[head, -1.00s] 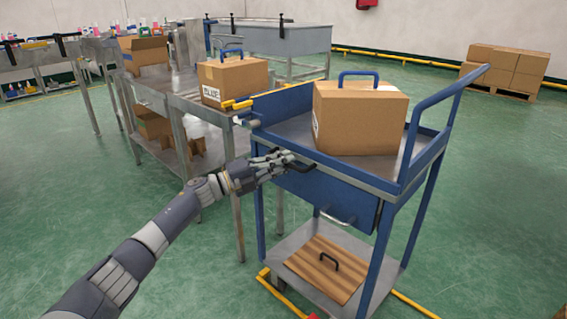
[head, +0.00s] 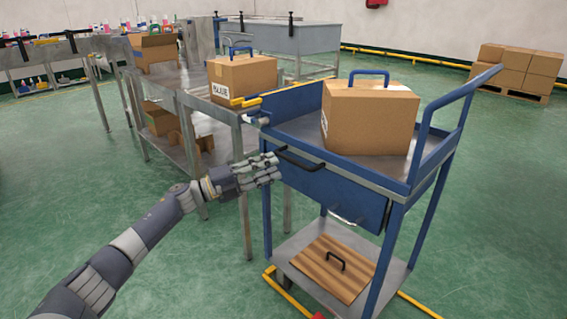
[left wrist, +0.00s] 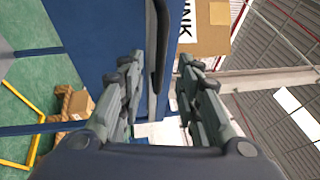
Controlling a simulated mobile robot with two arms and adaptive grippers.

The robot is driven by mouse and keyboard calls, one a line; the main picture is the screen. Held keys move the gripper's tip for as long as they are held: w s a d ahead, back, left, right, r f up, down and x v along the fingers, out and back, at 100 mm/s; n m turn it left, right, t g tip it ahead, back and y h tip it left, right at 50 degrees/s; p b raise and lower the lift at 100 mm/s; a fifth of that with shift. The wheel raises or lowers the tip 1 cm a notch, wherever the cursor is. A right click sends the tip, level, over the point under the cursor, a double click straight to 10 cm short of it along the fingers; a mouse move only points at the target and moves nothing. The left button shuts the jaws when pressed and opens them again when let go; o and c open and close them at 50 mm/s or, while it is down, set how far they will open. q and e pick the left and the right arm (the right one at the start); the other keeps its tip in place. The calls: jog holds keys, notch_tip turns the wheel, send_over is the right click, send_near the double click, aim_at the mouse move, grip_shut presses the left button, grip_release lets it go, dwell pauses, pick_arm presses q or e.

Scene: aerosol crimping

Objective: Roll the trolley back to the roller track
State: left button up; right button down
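The blue trolley (head: 325,190) stands at the end of the metal table, with a carton (head: 368,120) with a blue handle on its top tray. A black bar handle (head: 300,161) is on the trolley's near side; it also shows in the left wrist view (left wrist: 160,55). My left gripper (head: 276,167) is beside this handle. In the left wrist view its fingers (left wrist: 158,85) are spread, with the handle lined up in the gap and no finger visibly pressing on it. My right gripper is out of view.
The roller track (head: 205,105) is not clearly distinguishable on the metal table, which holds another carton (head: 242,76). A wooden board with a black handle (head: 333,268) lies on the trolley's lower shelf. Yellow floor rails (head: 415,305) run by the trolley. Green floor is open at right.

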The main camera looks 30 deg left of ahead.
pick_arm(q)
jog(key=shift+v, duration=2.7)
